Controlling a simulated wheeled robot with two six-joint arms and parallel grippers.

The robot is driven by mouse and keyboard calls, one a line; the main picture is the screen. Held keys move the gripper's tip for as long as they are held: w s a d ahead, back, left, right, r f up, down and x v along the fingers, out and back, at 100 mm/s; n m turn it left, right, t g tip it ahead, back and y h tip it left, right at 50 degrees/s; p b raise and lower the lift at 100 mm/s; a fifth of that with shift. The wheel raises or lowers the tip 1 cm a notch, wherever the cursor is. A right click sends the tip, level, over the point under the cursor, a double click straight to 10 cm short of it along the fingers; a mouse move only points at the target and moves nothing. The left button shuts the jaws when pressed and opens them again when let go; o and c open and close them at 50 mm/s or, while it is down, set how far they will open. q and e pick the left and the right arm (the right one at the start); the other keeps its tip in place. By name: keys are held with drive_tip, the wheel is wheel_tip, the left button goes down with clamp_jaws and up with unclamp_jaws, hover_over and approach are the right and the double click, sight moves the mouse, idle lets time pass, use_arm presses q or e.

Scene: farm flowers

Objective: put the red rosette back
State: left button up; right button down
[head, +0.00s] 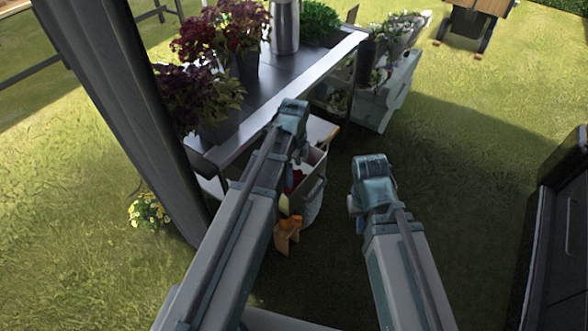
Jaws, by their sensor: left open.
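A small patch of red (297,178), possibly the rosette, shows at a pale bin (313,185) below the table's near end. My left arm covers much of it, so its shape and exact support are unclear. My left gripper (298,155) hangs down from the wrist just above the red patch. It is open, and I see nothing clearly held in it. My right gripper (358,207) is to the right over grass, apart from the bin. Its fingers are mostly hidden by its own wrist.
A dark-topped table (278,88) bears potted dark red plants (235,30), a metal canister (285,28) and a green plant (318,20). An orange object (287,235) stands below the bin. A dark post (125,110) rises at left.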

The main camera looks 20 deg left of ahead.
sight(295, 177)
use_arm(q)
wheel_tip(295, 177, up, 10)
drive_tip(key=p, duration=0.9)
drive_tip(key=s+d+n+y, duration=0.1)
drive_tip(key=s+d+n, duration=0.9)
drive_tip(key=s+n, duration=0.4)
drive_tip(key=shift+s, duration=0.15)
use_arm(e)
wheel_tip(295, 177, up, 10)
